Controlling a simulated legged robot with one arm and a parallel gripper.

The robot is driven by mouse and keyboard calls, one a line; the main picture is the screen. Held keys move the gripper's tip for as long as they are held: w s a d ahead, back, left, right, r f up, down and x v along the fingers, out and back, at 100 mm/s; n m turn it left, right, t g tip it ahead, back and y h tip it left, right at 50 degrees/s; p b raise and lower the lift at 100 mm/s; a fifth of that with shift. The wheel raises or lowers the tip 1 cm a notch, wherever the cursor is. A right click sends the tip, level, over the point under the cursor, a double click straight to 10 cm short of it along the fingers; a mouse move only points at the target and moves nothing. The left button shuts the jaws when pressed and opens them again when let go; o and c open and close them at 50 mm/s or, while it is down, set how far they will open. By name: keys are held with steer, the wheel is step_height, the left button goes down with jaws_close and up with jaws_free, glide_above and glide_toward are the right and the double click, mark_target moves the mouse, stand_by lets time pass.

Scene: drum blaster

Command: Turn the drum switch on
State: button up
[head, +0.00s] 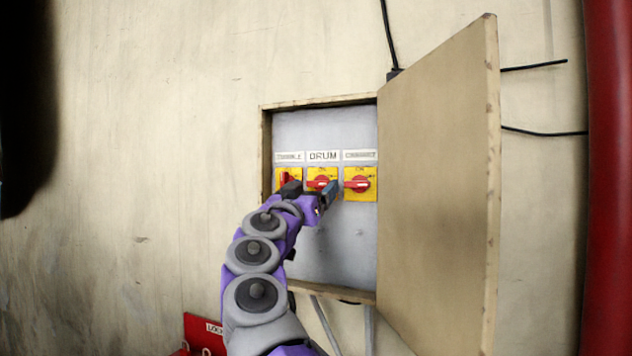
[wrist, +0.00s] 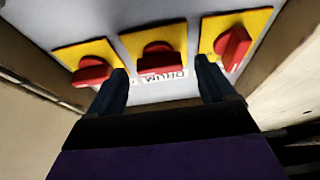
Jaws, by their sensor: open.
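The drum switch (head: 322,178) is the middle of three yellow plates with red knobs, under the DRUM label (head: 323,156). Its red handle lies horizontal in the head view. In the wrist view, where the label is upside down, the drum switch (wrist: 160,57) sits centred between my fingers. My gripper (head: 310,190) is open and empty in front of the panel, slightly low and left of the drum knob. In the wrist view my gripper (wrist: 161,70) has one finger on each side of the red handle; I cannot tell whether they touch it. The fingers partly cover the plates' lower edges in the head view.
The left switch (head: 286,178) has its handle upright or tilted; the right switch (head: 359,184) has a horizontal one. The box's open door (head: 440,180) stands out on the right. The box frame (head: 266,150) borders the panel. A red pipe (head: 608,180) runs at far right.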

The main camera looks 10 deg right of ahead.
steer(key=shift+p+x, duration=0.5)
steer(key=shift+x, duration=0.45)
steer(key=shift+w+a, duration=0.1)
steer(key=c, duration=1.1)
steer(key=shift+o, duration=0.2)
